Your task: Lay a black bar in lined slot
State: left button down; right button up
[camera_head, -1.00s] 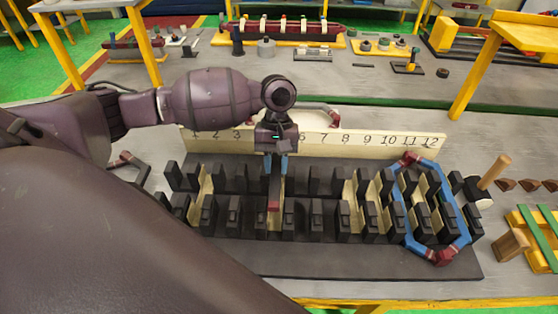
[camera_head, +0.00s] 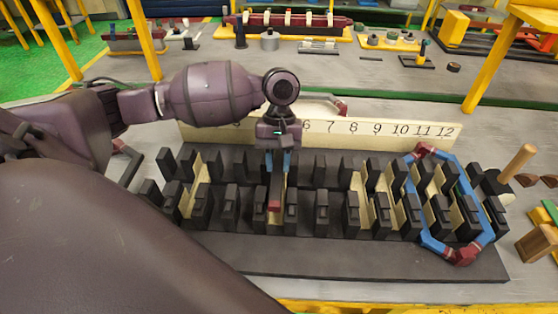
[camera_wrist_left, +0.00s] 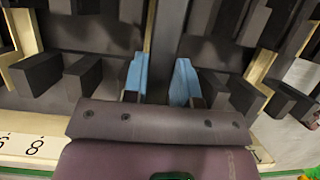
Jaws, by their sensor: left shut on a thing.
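My left gripper (camera_head: 279,158) is shut on a black bar (camera_head: 276,186) with a dark red end, above the dark slotted stator block (camera_head: 330,258). The bar points toward the front of the block, over a slot with a cream liner (camera_head: 273,217). I cannot tell whether it touches the liner. The left wrist view shows the bar (camera_wrist_left: 167,42) between two blue fingertips (camera_wrist_left: 160,82), with dark teeth on both sides. A blue coil with dark red ends (camera_head: 480,215) sits around several teeth at the right. My right gripper is not in view.
A cream board with numerals (camera_head: 385,132) stands behind the block, partly hidden by my left arm. Other cream liners (camera_head: 362,212) sit in the block. A wooden peg (camera_head: 515,165) and a wooden block (camera_head: 535,245) are at the right. A back bench (camera_head: 330,75) holds other parts.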

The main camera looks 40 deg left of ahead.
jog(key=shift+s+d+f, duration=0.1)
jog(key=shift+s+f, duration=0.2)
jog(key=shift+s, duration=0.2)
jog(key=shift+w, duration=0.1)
pick_arm(q)
jog(key=shift+f, duration=0.3)
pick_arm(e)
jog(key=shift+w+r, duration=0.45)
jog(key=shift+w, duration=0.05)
pick_arm(q)
jog(key=shift+f, duration=0.3)
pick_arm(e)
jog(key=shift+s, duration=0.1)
pick_arm(q)
jog(key=shift+f, duration=0.1)
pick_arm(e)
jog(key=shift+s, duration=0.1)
pick_arm(q)
jog(key=shift+f, duration=0.4)
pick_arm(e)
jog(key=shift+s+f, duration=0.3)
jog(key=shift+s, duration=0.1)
pick_arm(q)
jog(key=shift+f, duration=0.3)
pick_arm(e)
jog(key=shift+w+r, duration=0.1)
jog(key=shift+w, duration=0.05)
